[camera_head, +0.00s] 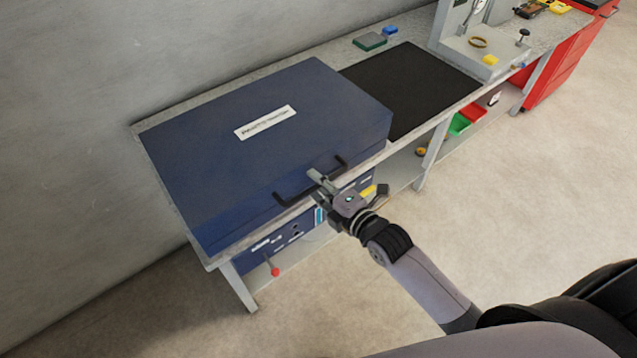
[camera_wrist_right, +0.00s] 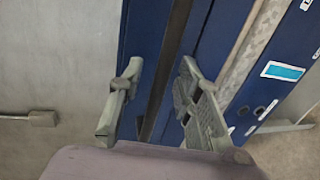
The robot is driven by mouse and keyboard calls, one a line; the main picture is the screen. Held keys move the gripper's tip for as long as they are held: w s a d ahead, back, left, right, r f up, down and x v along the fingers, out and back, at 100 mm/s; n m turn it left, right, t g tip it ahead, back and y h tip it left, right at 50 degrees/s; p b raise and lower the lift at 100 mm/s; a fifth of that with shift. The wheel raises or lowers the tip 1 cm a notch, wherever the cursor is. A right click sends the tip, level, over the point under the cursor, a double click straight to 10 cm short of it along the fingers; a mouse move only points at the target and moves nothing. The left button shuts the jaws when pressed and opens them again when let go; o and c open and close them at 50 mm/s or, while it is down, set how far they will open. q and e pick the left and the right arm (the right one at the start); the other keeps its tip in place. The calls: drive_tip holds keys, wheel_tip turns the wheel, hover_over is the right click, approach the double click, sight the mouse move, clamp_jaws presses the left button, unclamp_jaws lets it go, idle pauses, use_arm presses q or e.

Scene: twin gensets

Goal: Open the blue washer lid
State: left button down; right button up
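The blue washer lid (camera_head: 300,95) is shut, a flat dark-blue cover with a white label, on the bench at left. Its dark bar handle (camera_head: 295,196) runs along the front edge. My right gripper (camera_head: 318,183) is at the middle of this handle and hides part of it. In the right wrist view, the two fingers of my right gripper (camera_wrist_right: 160,85) are wide apart, with the dark handle bar (camera_wrist_right: 172,60) running between them. I cannot tell whether either finger touches it. My left gripper is not in view.
The grey bench (camera_head: 150,128) stands against a grey wall. Right of the washer are a black mat (camera_head: 412,85), a green block (camera_head: 370,41) and a red cabinet (camera_head: 565,65). The floor at right is clear.

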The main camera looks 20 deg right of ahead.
drive_tip(key=shift+c, duration=0.5)
clamp_jaws()
idle(0.3)
